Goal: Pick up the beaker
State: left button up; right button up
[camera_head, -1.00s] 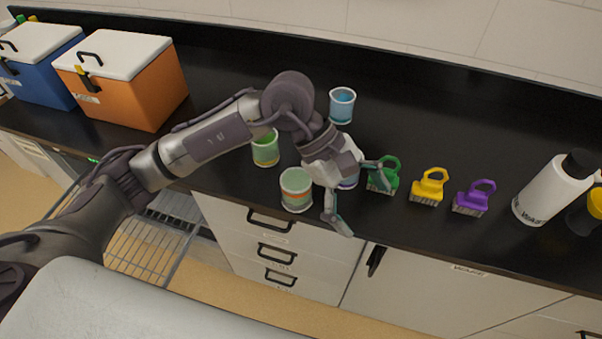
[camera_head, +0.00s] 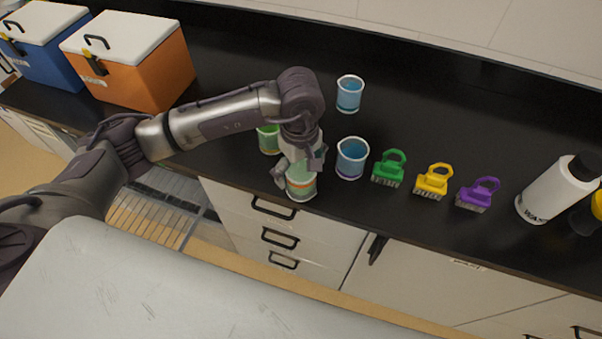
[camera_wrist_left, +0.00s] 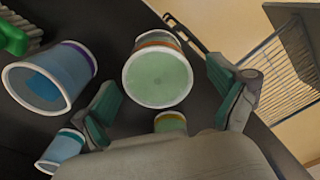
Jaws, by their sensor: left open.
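Several beakers stand on the black counter. A green beaker with an orange band (camera_head: 301,187) stands near the front edge, partly hidden by my left gripper (camera_head: 298,172). In the left wrist view this beaker (camera_wrist_left: 158,76) lies ahead of and between the fingers of the left gripper (camera_wrist_left: 168,105), which is open. A blue beaker with a purple band (camera_head: 352,158) stands just right of it; it also shows in the left wrist view (camera_wrist_left: 52,76). Another green beaker (camera_head: 268,139) stands behind to the left, and another blue one (camera_head: 349,94) further back. My right gripper is out of view.
Green (camera_head: 388,168), yellow (camera_head: 433,181) and purple (camera_head: 478,194) brushes stand in a row to the right. A white bottle (camera_head: 552,191) is further right. Orange (camera_head: 140,75) and blue (camera_head: 45,55) coolers stand at the left. The back of the counter is mostly clear.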

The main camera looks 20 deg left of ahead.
pick_arm(q)
notch_tip(320, 180, down, 4)
jog(key=shift+w+f+p, duration=0.1)
jog(key=shift+f+p, duration=0.15)
jog(key=shift+p, duration=0.95)
jog(key=shift+f, duration=0.25)
jog(key=c, duration=1.1)
jog(key=shift+r, duration=0.1)
